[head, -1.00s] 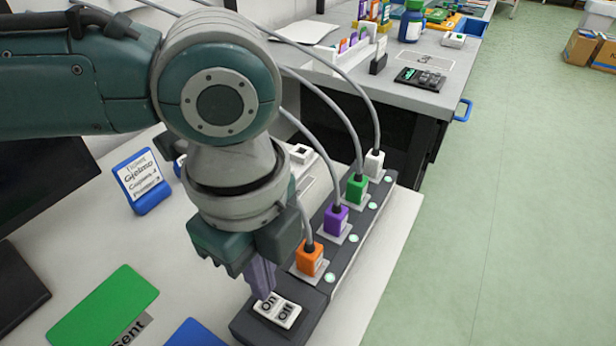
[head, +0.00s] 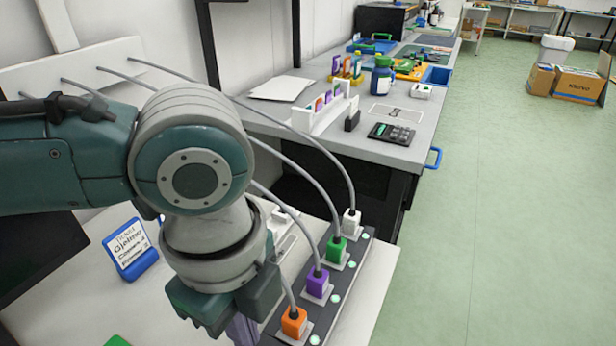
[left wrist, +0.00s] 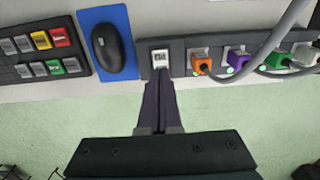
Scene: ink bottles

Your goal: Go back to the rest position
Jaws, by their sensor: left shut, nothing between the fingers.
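My left gripper (left wrist: 160,98) is shut with nothing between its fingers. In the left wrist view its fingertips are just in front of the On/Off switch (left wrist: 160,58) at the end of the dark power strip; I cannot tell whether they touch it. In the head view the left gripper (head: 243,330) is cut off at the bottom edge, left of the orange plug (head: 293,322), and the switch is out of frame. The power strip (head: 345,283) also holds a purple plug (head: 318,282), a green plug (head: 336,249) and a white plug (head: 351,222). My right gripper is not in view.
A blue-framed card stand (head: 131,248) is left of my arm. A black mouse on a blue mat (left wrist: 126,25) and a dark panel with coloured keys (left wrist: 40,42) lie left of the switch. Grey cables arch over the strip.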

